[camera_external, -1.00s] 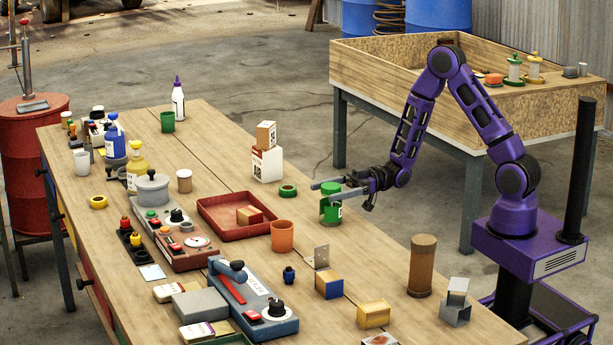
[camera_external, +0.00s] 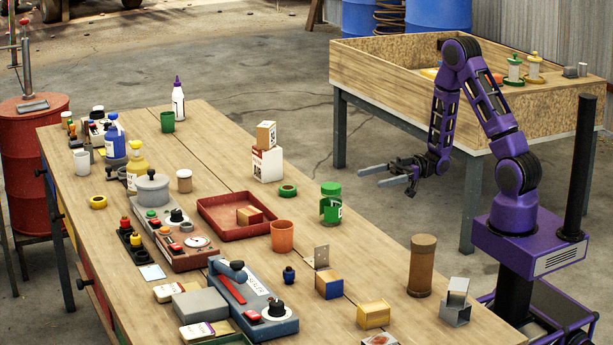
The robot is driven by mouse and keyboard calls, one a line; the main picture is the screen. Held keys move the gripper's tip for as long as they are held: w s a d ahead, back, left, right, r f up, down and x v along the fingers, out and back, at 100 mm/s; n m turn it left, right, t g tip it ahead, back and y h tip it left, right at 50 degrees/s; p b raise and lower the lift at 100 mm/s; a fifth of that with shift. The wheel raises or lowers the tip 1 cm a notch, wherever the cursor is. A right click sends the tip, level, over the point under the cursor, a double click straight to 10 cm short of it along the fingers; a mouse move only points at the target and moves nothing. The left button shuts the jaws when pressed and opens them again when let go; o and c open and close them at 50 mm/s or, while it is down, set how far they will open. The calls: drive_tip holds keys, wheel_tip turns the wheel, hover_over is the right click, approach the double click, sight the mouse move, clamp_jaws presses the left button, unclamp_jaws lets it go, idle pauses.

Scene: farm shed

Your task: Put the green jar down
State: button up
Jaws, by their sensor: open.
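The green jar (camera_external: 330,204) stands upright on the wooden workbench (camera_external: 375,262), near its right edge. It has a green lid and a pale label on its side. My gripper (camera_external: 372,177) is open and empty. It is to the right of the jar and apart from it, raised beyond the bench edge, with its fingers pointing left. Nothing hides the jar.
A green ring (camera_external: 288,190) lies left of the jar, and white boxes (camera_external: 266,163) stand behind it. An orange cup (camera_external: 282,237) and a red tray (camera_external: 222,217) are nearer the bench's middle. A brown cylinder (camera_external: 422,266) stands toward the front right.

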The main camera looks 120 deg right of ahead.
wheel_tip(320, 180, up, 8)
drive_tip(key=m+g+h+p, duration=0.5)
drive_tip(key=g+p, duration=0.4)
drive_tip(key=g, duration=0.1)
hover_over(321, 198)
drive_tip(key=s+a, duration=0.2)
drive_tip(key=s, duration=0.4)
drive_tip(key=f, duration=0.2)
drive_tip(key=f+b, duration=0.1)
drive_tip(key=f, duration=0.1)
drive_tip(key=shift+w+d, duration=0.15)
drive_tip(key=shift+w, duration=0.05)
drive_tip(key=shift+w+d+f, duration=0.15)
drive_tip(key=shift+f, duration=0.45)
drive_tip(key=b+x, duration=0.2)
drive_tip(key=x, duration=0.5)
drive_tip(key=shift+w+r, duration=0.1)
